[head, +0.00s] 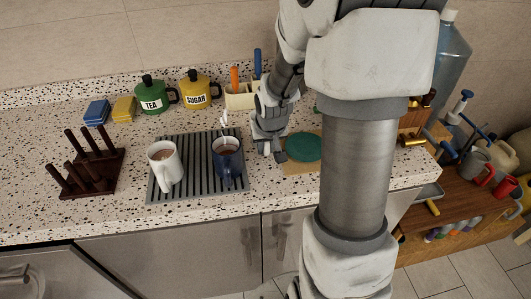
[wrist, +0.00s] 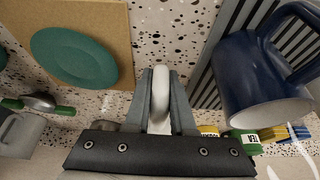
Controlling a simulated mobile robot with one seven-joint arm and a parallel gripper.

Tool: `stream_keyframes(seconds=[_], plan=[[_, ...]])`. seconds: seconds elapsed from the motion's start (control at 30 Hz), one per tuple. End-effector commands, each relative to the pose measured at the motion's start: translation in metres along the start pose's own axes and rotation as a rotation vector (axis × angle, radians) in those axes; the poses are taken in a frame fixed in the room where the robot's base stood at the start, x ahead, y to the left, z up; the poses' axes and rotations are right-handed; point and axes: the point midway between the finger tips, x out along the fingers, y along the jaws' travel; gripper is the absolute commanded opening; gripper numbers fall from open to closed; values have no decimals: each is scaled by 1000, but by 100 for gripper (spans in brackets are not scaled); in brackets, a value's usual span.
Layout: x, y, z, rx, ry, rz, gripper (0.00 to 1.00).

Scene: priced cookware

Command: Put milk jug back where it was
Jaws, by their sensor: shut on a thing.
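My gripper (wrist: 160,95) is shut on a slim, rounded white piece (wrist: 160,88), seen between its fingers in the wrist view. It looks like part of the milk jug; the rest of the jug is not clearly visible. In the head view my gripper (head: 268,148) is low over the counter, between the blue mug (head: 227,172) and the green plate (head: 304,147). The blue mug also shows close by in the wrist view (wrist: 250,80). The green plate lies on a tan board (head: 293,167), also seen in the wrist view (wrist: 75,55).
A white mug (head: 164,170) and the blue mug, both with brown drink, stand on a grey ribbed mat (head: 196,193). Behind are tea (head: 152,96) and sugar (head: 197,92) canisters, sponges (head: 97,112) and a utensil holder (head: 240,97). A dark peg rack (head: 95,172) stands left.

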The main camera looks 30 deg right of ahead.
Motion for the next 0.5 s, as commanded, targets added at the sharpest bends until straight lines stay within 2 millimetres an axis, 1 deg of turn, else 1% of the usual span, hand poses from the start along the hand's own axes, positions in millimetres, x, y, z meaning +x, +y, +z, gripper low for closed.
stream_keyframes(seconds=[0.03, 0.13, 0.5], plan=[[9, 0, 4, -1, -2, -1, 0], [18, -1, 8, -3, 0, -1, 0], [21, 0, 9, -1, 2, 0, 0]])
